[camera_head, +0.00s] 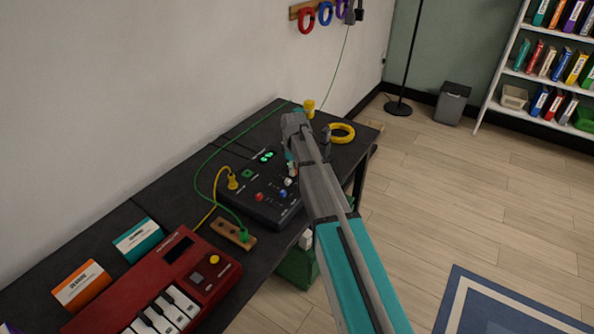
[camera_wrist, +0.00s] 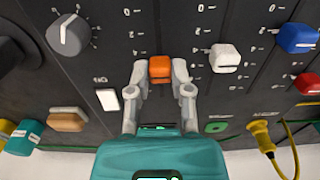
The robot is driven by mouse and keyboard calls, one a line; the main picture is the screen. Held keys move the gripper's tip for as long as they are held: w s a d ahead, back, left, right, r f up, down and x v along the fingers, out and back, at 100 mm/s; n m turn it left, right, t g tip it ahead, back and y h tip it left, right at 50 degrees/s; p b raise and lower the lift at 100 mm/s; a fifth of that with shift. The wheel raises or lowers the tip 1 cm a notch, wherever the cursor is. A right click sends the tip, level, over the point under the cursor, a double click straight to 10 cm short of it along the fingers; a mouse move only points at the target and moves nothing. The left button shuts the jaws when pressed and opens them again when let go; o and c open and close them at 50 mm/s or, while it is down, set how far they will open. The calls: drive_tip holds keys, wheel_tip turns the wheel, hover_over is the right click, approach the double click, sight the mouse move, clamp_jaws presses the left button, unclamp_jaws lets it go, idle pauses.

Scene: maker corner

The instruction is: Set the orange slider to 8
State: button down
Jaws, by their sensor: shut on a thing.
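The orange slider cap (camera_wrist: 160,68) sits on the dark console panel (camera_wrist: 185,105) in the wrist view. My gripper (camera_wrist: 160,76) has a finger on each side of the cap and is shut on it. Printed digits run in a column beside the slider's track, but they are too small to read surely, so I cannot tell its value. In the head view the console (camera_head: 262,212) lies on the black table, and my arm hides the orange slider there.
A white slider cap (camera_wrist: 225,57), a blue one (camera_wrist: 297,38) and a red one (camera_wrist: 307,83) stand to the right. A grey knob (camera_wrist: 70,34) and a white switch (camera_wrist: 108,99) are left. A yellow plug (camera_wrist: 262,136) with its cable and a red keyboard (camera_head: 165,282) are near.

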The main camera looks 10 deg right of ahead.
drive_tip(key=shift+w+a, duration=0.9)
drive_tip(key=shift+w, duration=0.05)
drive_tip(key=c, duration=0.5)
unclamp_jaws()
drive_tip(key=shift+s+d, duration=0.15)
drive_tip(key=shift+s, duration=0.05)
